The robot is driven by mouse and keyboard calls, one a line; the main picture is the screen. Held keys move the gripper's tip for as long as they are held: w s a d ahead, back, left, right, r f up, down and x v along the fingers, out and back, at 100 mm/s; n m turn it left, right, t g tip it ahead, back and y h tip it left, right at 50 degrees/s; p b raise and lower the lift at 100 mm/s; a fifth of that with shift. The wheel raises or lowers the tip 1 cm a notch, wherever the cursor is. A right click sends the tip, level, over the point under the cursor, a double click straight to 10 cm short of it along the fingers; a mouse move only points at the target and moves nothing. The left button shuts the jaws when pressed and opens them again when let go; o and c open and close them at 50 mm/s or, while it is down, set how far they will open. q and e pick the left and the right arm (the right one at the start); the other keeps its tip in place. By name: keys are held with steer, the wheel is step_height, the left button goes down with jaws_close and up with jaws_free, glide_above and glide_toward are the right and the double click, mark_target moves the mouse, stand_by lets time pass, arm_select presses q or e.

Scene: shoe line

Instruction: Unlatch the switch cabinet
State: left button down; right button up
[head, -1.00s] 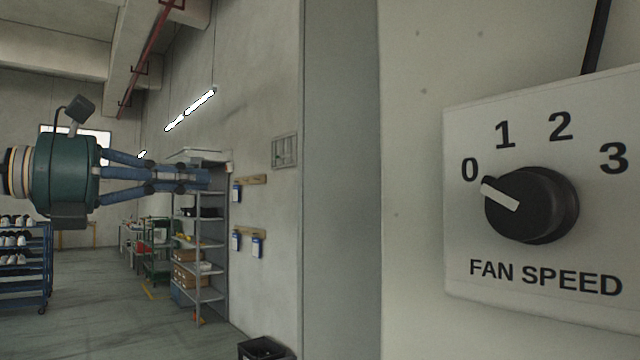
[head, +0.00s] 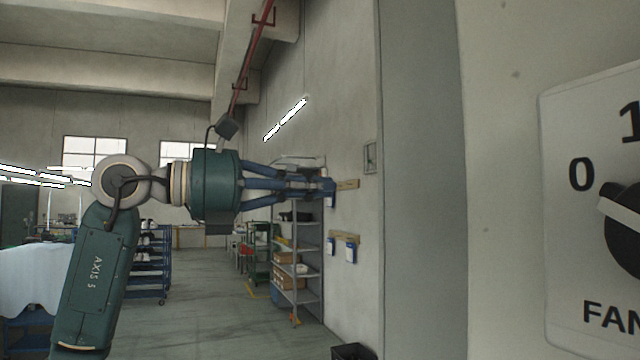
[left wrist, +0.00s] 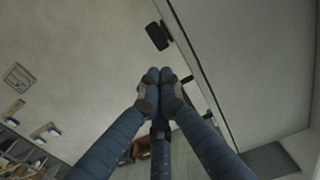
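The grey panel marked with fan-speed numbers (head: 565,300) stands at the right edge of the head view, cut off by the frame. Its black knob (head: 628,250) has a pale pointer turned toward 0. No latch can be made out on it. I cannot tell which thing is the switch cabinet; a small grey framed box (head: 370,157) on the far wall also shows in the left wrist view (left wrist: 18,77). My left gripper (head: 328,190) reaches right in mid-air, apart from the panel. In the left wrist view its fingertips (left wrist: 153,78) are together, with nothing seen between them. My right gripper is not in view.
A grey shelf rack (head: 300,265) with boxes stands behind my left gripper. Wall boards hold blue items (head: 351,252). A black bin (head: 352,352) sits at the bottom. A dark block (left wrist: 157,36) shows in the left wrist view. The floor (head: 205,300) has clear room.

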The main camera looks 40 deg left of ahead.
arm_select(q)
steer(key=p+x, duration=0.3)
steer(key=x, duration=0.8)
steer(key=shift+d, duration=0.1)
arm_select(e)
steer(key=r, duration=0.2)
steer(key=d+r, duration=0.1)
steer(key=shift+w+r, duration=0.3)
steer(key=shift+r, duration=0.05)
